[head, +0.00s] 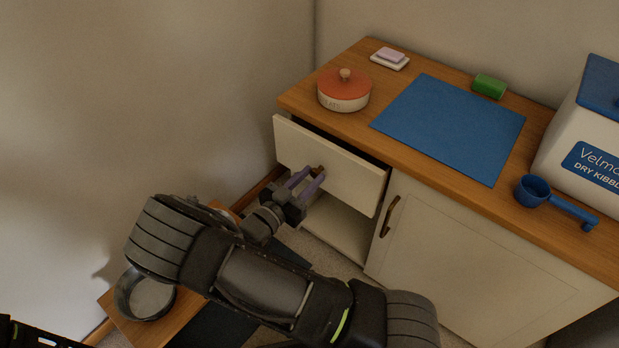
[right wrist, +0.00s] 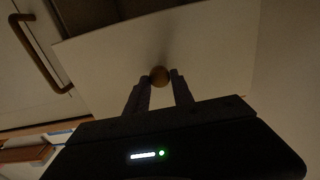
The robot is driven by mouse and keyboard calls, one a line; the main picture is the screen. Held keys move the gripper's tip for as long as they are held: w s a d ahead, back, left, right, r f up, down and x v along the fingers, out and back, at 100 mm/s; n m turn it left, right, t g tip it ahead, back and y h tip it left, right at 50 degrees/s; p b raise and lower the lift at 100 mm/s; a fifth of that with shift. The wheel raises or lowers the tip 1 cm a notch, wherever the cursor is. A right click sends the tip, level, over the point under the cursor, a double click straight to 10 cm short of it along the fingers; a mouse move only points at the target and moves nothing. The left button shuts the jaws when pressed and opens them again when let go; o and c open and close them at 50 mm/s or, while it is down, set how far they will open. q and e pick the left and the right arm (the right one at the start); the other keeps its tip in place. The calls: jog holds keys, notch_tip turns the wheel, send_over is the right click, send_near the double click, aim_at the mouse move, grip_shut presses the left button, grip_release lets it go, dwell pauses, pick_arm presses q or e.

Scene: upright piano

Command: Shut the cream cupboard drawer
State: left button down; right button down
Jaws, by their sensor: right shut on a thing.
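The cream cupboard drawer (head: 335,168) stands partly open under the left end of the wooden counter. A dark gap shows between its front and the counter. My right gripper (head: 315,176) is at the drawer's front, with its purple-grey fingers around the small brass knob (head: 320,169). In the right wrist view the round knob (right wrist: 159,76) sits between the two fingertips (right wrist: 160,78), and the cream drawer front (right wrist: 215,50) fills the space behind it. The inside of the drawer is mostly hidden. My left gripper does not show.
On the counter (head: 425,165) are an orange-lidded pot (head: 344,95), a blue mat (head: 450,125), a green block (head: 489,86), a blue scoop (head: 550,200) and a kibble bin (head: 585,130). A cupboard door (head: 470,265) is right of the drawer. A metal bowl (head: 146,298) stands lower left.

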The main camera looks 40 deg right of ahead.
dwell(0.4)
jog(key=x, duration=0.4)
jog(key=shift+d+r, duration=0.1)
jog(key=shift+d, duration=0.05)
jog(key=c, duration=1.1)
grip_release()
jog(key=shift+d, duration=0.1)
jog(key=v, duration=0.7)
jog(key=shift+a+p, duration=0.4)
